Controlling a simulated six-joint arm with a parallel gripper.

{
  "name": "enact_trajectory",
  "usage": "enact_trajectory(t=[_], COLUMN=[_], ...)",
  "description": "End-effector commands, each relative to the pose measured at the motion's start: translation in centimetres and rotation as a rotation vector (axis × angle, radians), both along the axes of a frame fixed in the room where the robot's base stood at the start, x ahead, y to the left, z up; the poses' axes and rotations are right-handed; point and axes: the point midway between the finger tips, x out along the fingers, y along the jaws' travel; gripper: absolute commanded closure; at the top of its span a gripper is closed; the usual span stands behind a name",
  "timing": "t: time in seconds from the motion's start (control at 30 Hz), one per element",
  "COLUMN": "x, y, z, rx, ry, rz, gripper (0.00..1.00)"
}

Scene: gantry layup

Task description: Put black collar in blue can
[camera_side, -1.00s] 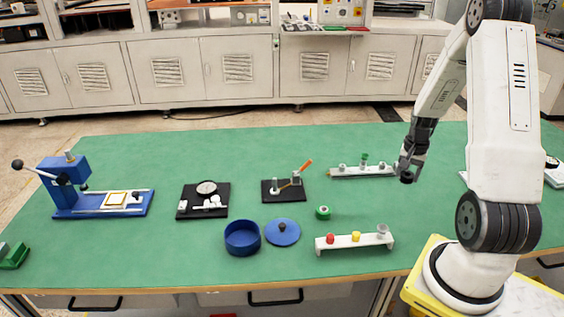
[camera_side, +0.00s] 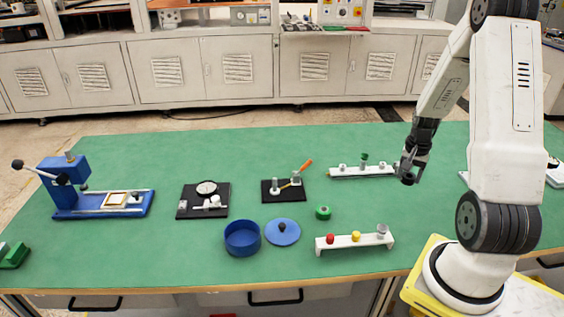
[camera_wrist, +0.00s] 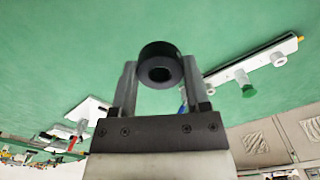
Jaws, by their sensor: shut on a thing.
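My gripper (camera_side: 410,172) is at the right of the table in the side view, in the air above the green top. It is shut on the black collar (camera_side: 407,181). In the wrist view the black collar (camera_wrist: 160,60), a thick ring with a round hole, sits between the two fingertips of my gripper (camera_wrist: 160,75). The blue can (camera_side: 242,239) stands open at the front middle of the table, far to the left of my gripper. Its blue lid (camera_side: 282,232) with a dark knob lies flat beside it on the right.
A white rack (camera_side: 355,242) with red, yellow and grey pieces stands at the front. A green ring (camera_side: 323,212) lies behind it. Another white rack (camera_side: 350,172) is left of my gripper. Black fixtures (camera_side: 285,191) (camera_side: 190,210) and a blue press (camera_side: 85,196) stand further left.

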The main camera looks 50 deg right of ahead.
Motion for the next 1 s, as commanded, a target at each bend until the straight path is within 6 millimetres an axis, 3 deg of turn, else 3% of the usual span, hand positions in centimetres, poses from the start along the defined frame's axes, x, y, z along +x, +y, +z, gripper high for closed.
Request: enact_trajectory(t=[0.37, 0.7, 1.0], x=[4.0, 9.4, 12.9], y=[3.3, 9.8, 16.4], z=[0.1, 0.3, 0.4], rx=[-0.001, -0.001, 0.000], ry=[0.000, -0.001, 0.000], rz=[0.175, 0.467, 0.730], gripper=[1.00, 1.00, 1.00])
